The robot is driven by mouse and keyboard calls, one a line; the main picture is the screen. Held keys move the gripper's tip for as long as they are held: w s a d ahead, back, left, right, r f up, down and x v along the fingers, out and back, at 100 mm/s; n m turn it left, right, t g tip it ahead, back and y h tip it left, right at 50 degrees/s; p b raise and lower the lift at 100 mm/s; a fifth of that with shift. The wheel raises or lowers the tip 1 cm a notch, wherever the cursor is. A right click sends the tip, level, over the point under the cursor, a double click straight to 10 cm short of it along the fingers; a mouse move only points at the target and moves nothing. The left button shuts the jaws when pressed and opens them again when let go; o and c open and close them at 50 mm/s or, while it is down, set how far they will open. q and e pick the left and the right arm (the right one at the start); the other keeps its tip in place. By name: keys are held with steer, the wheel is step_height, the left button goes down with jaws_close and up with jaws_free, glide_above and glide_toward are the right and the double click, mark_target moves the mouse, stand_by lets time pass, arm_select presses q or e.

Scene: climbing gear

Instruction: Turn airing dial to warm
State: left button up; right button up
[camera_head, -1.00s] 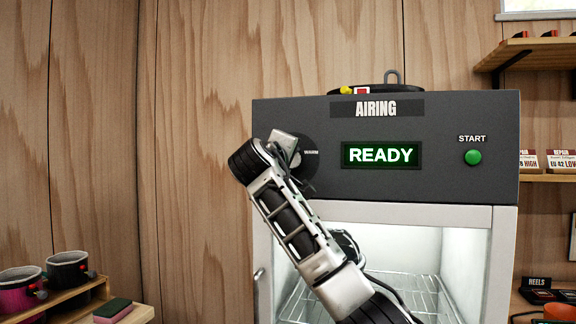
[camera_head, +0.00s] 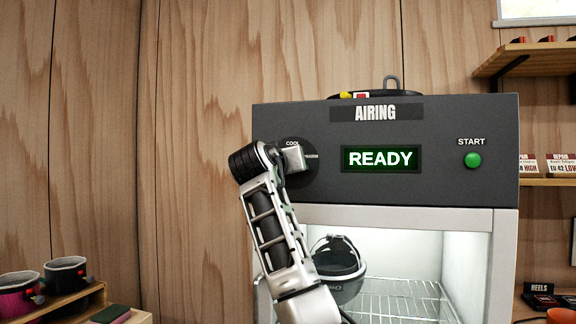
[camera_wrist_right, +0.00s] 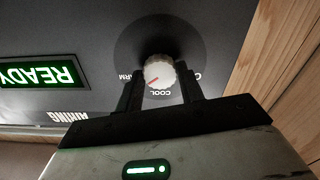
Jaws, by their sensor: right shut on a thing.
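The airing cabinet's grey panel (camera_head: 430,135) faces me with a lit READY display (camera_head: 380,158). The round dark airing dial plate (camera_head: 301,178) is at its left, partly hidden by my right gripper (camera_head: 293,158). COOL shows at its top and part of another label at its right. In the right wrist view the white dial knob (camera_wrist_right: 160,72) sits between the fingers of my right gripper (camera_wrist_right: 161,76), which is shut on it. The knob's red mark points down-left there, between the COOL and WARM labels. My left gripper is out of view.
A green START button (camera_head: 472,160) is at the panel's right. A dark helmet (camera_head: 341,270) sits on the wire rack (camera_head: 400,290) inside the lit cabinet.

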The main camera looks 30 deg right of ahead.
steer(key=shift+f+m, duration=0.2)
steer(key=shift+m, duration=1.4)
steer(key=o, duration=0.9)
steer(key=shift+c, duration=0.2)
steer(key=shift+o, duration=0.6)
steer(key=shift+r, duration=0.15)
steer(key=shift+a, duration=0.1)
steer(key=b+v, duration=0.4)
steer(key=v, duration=1.2)
